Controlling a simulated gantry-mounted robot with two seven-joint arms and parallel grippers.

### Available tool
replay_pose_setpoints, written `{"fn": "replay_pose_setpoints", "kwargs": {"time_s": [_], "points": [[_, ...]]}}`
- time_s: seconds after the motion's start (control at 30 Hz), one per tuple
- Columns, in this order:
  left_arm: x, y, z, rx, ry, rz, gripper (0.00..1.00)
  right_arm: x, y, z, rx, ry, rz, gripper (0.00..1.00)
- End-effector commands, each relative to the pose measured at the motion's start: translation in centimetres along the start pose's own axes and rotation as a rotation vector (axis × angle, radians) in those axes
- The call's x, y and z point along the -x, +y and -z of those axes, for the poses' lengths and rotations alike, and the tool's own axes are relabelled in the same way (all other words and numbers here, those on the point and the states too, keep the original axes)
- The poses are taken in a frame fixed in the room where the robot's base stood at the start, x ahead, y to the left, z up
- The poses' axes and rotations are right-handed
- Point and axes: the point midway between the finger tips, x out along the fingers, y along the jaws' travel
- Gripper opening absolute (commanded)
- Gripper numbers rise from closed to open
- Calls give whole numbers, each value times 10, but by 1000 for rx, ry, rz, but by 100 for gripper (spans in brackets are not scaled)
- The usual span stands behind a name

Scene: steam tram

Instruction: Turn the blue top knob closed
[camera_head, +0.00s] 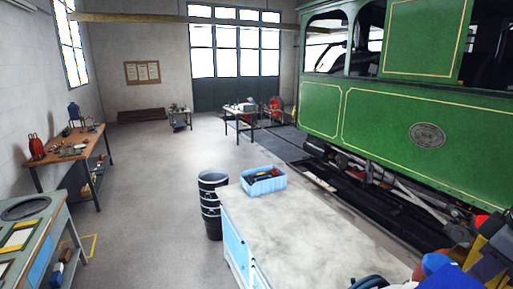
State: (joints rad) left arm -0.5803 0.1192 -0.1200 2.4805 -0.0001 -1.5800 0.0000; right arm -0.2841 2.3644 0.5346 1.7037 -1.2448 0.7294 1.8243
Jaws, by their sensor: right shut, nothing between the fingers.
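A rounded blue piece (435,264) shows at the bottom right, beside the green tram; it may be the blue top knob, but I cannot tell its turn position. A darker blue shape lies just below it, cut by the picture's lower edge. My right gripper (484,262), yellow and dark, is at the bottom right corner, close to the right of the blue piece. It is shut with nothing held. I cannot tell whether it touches the blue piece. My left gripper is not in view.
The green tram (390,120) fills the right side. A grey-topped bench (295,240) stands in front, bearing a blue crate (264,180). Black bins (212,205) stand at its left. A wooden workbench (90,160) lines the left wall. The floor between is clear.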

Motion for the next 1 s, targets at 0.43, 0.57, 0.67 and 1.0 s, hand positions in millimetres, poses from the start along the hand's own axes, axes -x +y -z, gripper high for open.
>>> {"fn": "replay_pose_setpoints", "kwargs": {"time_s": [0.43, 0.57, 0.67, 1.0], "points": [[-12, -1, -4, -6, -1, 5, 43, -5, -14, -4, 5, -8, 3, 0], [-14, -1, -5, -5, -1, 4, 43, -3, -18, -3, 4, -4, 2, 0], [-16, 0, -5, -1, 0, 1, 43, -2, -20, -2, 5, -3, 1, 0], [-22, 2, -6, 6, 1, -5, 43, -1, -30, 1, 4, 1, -1, 0]]}}
